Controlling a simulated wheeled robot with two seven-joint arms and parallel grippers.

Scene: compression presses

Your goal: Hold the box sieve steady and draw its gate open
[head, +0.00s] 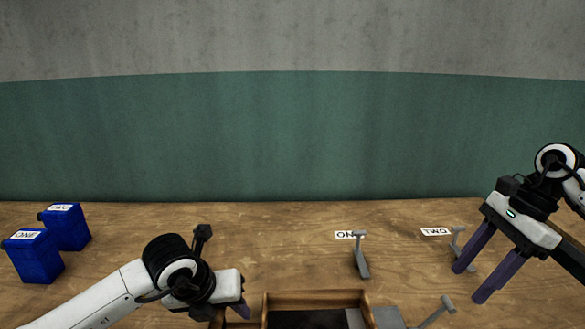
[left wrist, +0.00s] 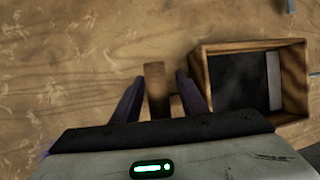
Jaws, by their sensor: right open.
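The box sieve (head: 315,297), a wooden frame with a dark inside, is cut off by the bottom edge of the head view. It also shows in the left wrist view (left wrist: 250,45), with a wooden handle (left wrist: 155,88) on its left side. My left gripper (left wrist: 160,79) is open, with one finger on each side of this handle and gaps between. It is at the box's left in the head view (head: 243,312). A grey plate (head: 388,318), apparently the gate, sticks out at the box's right, with a grey T-shaped handle (head: 446,304) beyond. My right gripper (head: 470,283) is open and empty above and right of that handle.
Two blue containers (head: 37,258) labelled ONE and TWO stand at the far left. Two grey T-shaped pieces (head: 361,256) stand near labels ONE (head: 345,234) and TWO (head: 436,231) at the back right. The table (head: 270,225) is clear behind the box.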

